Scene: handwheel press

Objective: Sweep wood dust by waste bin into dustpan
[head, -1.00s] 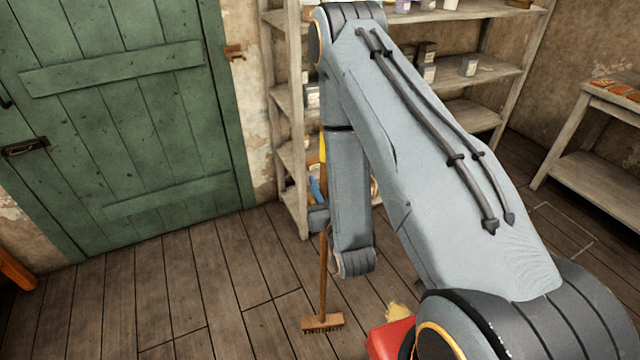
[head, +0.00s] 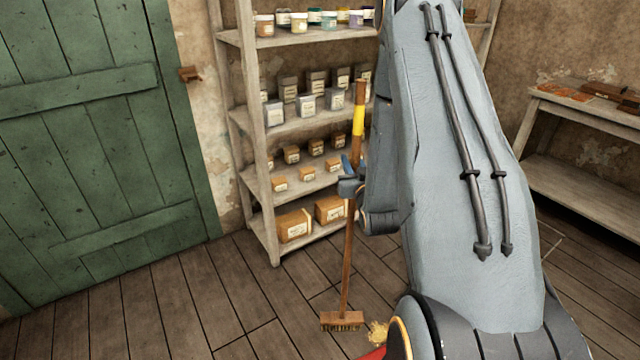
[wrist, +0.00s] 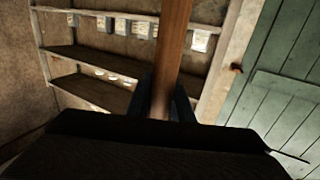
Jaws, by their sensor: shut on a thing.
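A long-handled broom (head: 348,255) with a yellow band near its top stands nearly upright. Its brush head (head: 342,320) is low, at or just above the floor; I cannot tell which. My gripper (head: 351,184) is shut around the handle, and the handle (wrist: 172,60) also rises between the fingers in the wrist view. A small pile of yellowish wood dust (head: 378,331) shows right of the brush head. A red object (head: 373,353), perhaps the dustpan, is mostly hidden behind my arm. No waste bin can be made out.
A wooden shelf (head: 272,205) with boxes and jars stands behind the broom. A green door (head: 90,150) is at the left. A low wooden bench (head: 585,190) stands at the right. The plank floor (head: 150,310) at front left is clear.

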